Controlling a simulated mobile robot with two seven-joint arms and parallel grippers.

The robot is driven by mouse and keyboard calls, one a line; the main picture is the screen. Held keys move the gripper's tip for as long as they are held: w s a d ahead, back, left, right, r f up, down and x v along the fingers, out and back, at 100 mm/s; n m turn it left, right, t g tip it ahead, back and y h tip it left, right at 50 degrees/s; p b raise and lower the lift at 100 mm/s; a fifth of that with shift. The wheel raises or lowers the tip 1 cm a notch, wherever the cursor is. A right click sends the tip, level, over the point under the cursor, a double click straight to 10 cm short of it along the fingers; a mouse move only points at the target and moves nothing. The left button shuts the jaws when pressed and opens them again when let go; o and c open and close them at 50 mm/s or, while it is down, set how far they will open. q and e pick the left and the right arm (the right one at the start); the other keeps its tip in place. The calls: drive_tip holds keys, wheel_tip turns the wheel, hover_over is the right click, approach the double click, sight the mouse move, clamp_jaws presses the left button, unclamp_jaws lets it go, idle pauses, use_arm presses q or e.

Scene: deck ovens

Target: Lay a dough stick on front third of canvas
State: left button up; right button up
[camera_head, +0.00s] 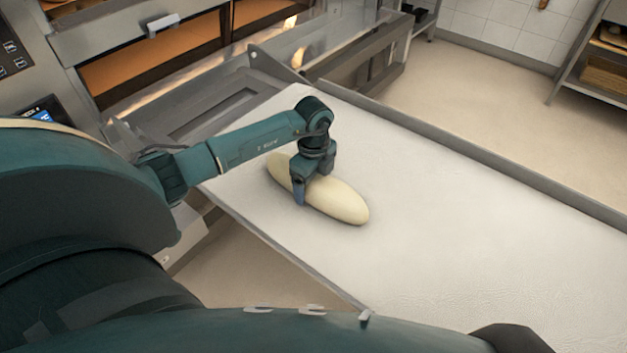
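A pale, smooth dough stick (342,202) with tapered ends lies on, or just above, the long white canvas (470,230). It is near the canvas's oven-side end and slants from upper left to lower right. My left gripper (312,185) points down over the dough's middle. Its fingers stand apart, one on each side of the dough; the far finger is partly hidden. I cannot tell whether they press on the dough or stand loose around it. My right gripper is not in view.
Lit deck ovens (150,70) stand at the upper left, beyond the canvas's end. Metal side rails (470,148) edge the canvas. A shelf rack (596,70) stands at the upper right. The canvas right of the dough is bare.

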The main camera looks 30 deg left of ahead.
use_arm(q)
drive_tip(key=shift+o, duration=0.8)
